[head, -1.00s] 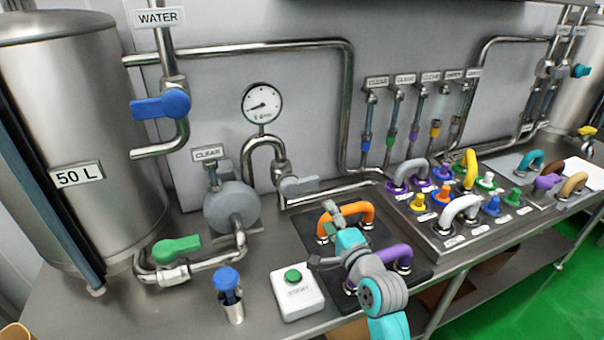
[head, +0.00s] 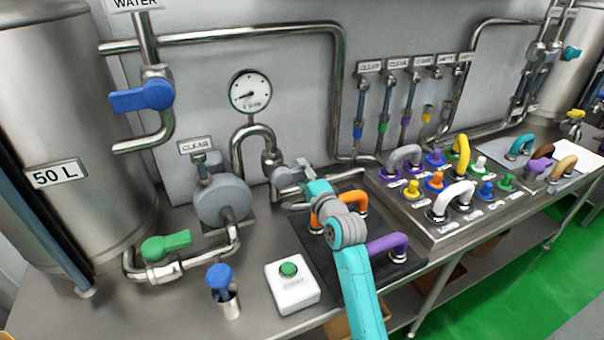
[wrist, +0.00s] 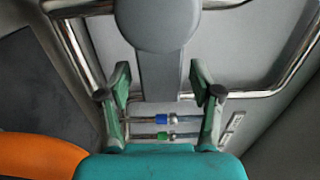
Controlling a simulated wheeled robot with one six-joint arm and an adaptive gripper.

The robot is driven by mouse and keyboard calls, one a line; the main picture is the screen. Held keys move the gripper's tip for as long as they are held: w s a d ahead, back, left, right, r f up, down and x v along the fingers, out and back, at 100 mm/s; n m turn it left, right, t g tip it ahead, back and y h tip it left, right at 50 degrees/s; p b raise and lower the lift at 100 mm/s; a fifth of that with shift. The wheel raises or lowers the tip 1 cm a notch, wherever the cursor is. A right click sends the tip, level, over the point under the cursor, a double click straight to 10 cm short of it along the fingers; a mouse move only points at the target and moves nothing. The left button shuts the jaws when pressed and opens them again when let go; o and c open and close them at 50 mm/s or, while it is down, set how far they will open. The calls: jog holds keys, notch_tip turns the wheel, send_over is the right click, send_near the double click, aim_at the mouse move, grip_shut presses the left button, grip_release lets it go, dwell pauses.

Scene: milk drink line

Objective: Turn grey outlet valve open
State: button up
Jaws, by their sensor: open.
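The grey outlet valve (head: 283,174) is on the pipe right of the round grey pump. Its handle points right, roughly along the pipe, and its far end is partly hidden by my gripper. My gripper (head: 303,171) is at that handle, its fingers small and partly hidden. In the wrist view the grey handle (wrist: 157,55) fills the top middle and reaches down between my open fingers (wrist: 160,82). A finger is on each side with a gap visible. I cannot tell whether either touches it.
An orange handle (head: 322,204) and a purple handle (head: 388,243) stand on the dark mat close to my arm. A white box with a green button (head: 291,288) is at the front. A pressure gauge (head: 250,90) is on the wall, with a bent pipe below it.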

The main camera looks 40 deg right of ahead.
jog(key=shift+w+d, duration=0.1)
jog(key=shift+w, duration=0.2)
grip_shut()
